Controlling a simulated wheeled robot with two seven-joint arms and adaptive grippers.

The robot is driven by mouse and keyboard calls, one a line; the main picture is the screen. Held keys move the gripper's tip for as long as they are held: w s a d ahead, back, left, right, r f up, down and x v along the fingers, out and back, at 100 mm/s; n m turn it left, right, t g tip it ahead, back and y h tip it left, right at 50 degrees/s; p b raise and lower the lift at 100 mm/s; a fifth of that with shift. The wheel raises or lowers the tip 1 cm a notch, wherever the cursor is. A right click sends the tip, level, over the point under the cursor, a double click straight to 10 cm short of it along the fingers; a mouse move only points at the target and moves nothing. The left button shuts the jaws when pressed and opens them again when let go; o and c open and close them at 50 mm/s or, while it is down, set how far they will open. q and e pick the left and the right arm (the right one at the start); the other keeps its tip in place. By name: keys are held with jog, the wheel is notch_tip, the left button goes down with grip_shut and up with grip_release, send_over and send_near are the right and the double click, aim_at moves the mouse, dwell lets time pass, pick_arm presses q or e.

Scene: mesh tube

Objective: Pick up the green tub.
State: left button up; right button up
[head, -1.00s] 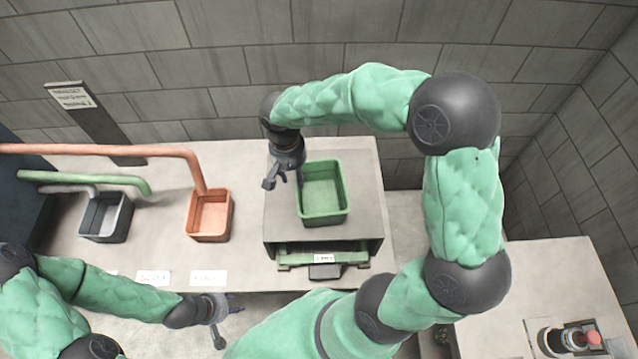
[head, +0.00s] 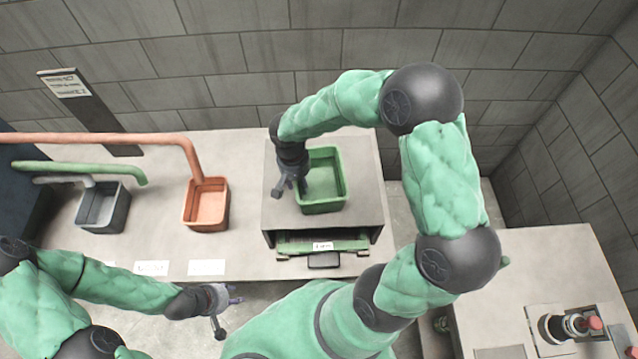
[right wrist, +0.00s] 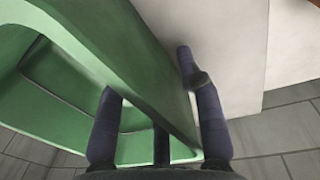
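The green tub (head: 333,163) stands upright and looks empty, on top of a raised box-like stand. It fills the left of the right wrist view (right wrist: 60,85). My right gripper (head: 289,188) points down at the tub's left wall. In the right wrist view my right gripper (right wrist: 150,78) is open, one finger inside the tub and one outside, with the wall between them; a gap shows beside the outer finger. My left gripper (head: 229,312) is open and empty, low in front of the table edge, away from the tub.
An orange tub (head: 187,219) under an orange pipe and a grey tub (head: 82,222) under grey and green pipes stand to the left. The stand (head: 375,205) has a drawer-like green front (head: 293,246).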

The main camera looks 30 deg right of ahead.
grip_shut()
jog(key=shift+r, duration=0.1)
